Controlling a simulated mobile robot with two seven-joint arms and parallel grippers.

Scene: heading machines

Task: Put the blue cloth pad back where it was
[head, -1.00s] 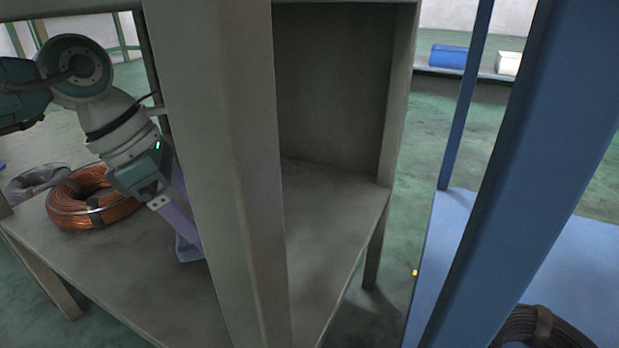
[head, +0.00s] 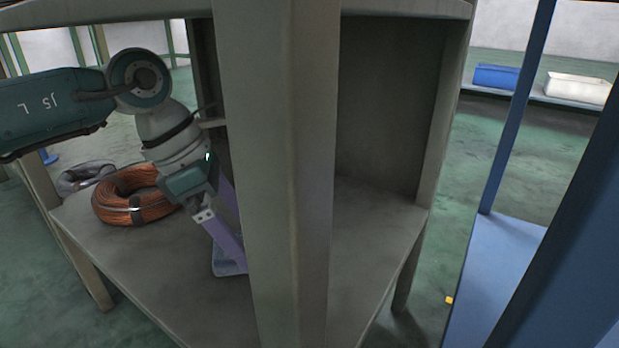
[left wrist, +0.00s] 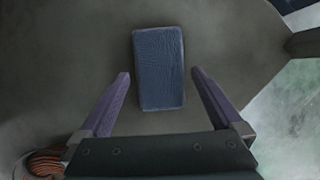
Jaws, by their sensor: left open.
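The blue cloth pad (left wrist: 158,68) is a dark blue woven rectangle lying flat on the grey shelf surface in the left wrist view. My left gripper (left wrist: 160,76) is open, with its two purple fingers apart on either side of the pad's lower part; gaps show on both sides. In the head view my left gripper (head: 236,254) reaches down onto the grey shelf (head: 160,275), behind its upright post. A bluish edge of the pad (head: 222,268) shows at the fingertips, and the rest is hidden. My right gripper is not in view.
The thick grey post (head: 277,180) stands in front. A blue rack frame (head: 515,115) stands at the right. The shelf's right part is bare.

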